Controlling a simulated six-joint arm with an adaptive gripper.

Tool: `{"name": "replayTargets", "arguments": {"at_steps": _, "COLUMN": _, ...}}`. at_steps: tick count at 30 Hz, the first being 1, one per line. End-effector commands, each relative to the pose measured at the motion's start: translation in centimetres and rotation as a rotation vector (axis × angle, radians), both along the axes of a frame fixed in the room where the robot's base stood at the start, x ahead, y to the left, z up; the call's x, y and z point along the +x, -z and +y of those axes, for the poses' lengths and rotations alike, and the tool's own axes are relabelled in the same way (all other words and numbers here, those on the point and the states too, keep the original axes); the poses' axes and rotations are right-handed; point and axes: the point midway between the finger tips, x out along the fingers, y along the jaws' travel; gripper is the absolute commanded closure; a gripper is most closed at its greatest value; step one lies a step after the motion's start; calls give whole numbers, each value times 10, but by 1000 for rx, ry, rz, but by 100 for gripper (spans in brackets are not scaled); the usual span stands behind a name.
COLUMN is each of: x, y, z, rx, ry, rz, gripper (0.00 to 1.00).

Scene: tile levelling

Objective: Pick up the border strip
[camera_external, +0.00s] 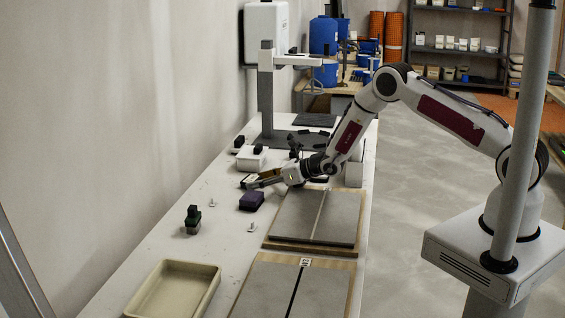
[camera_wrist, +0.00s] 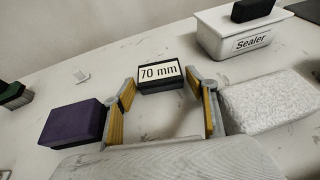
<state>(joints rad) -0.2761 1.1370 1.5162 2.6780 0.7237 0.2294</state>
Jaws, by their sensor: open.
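My gripper (camera_external: 258,181) is low over the bench, its fingers pointing left in the external view. In the wrist view my gripper (camera_wrist: 162,92) is open, with yellow-lined fingers spread apart. A small dark block with a white "70 mm" label (camera_wrist: 160,74) is ahead, framed between the fingertips; they do not visibly close on it. It also shows small beside the fingertips in the external view (camera_external: 247,183). I cannot tell whether this block is the border strip; no other thing is clearly marked as one. A pale plate-like surface fills the bottom of the wrist view.
A purple block (camera_wrist: 73,123) lies left of the fingers, a speckled white block (camera_wrist: 268,102) right. A "Sealer" tub (camera_wrist: 245,37) stands behind. A tiled panel (camera_external: 335,217), a second panel (camera_external: 265,283) and a beige tray (camera_external: 172,262) occupy the near bench.

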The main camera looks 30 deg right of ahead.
Motion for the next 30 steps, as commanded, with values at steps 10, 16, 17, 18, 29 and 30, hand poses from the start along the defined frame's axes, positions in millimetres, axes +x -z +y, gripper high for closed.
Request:
{"name": "replayTargets", "arguments": {"at_steps": 10, "x": 0, "y": 0, "z": 0, "rx": 0, "ry": 0, "rz": 0, "gripper": 56}}
{"name": "replayTargets", "arguments": {"at_steps": 16, "x": 0, "y": 0, "z": 0, "rx": 1, "ry": 0, "rz": -1, "gripper": 74}}
{"name": "replayTargets", "arguments": {"at_steps": 17, "x": 0, "y": 0, "z": 0, "rx": 1, "ry": 0, "rz": -1, "gripper": 74}}
{"name": "replayTargets", "arguments": {"at_steps": 18, "x": 0, "y": 0, "z": 0, "rx": 1, "ry": 0, "rz": -1, "gripper": 74}}
{"name": "replayTargets", "arguments": {"at_steps": 29, "x": 0, "y": -8, "z": 0, "rx": 0, "ry": 0, "rz": -1, "gripper": 74}}
{"name": "replayTargets", "arguments": {"at_steps": 30, "x": 0, "y": -11, "z": 0, "rx": 0, "ry": 0, "rz": -2, "gripper": 74}}
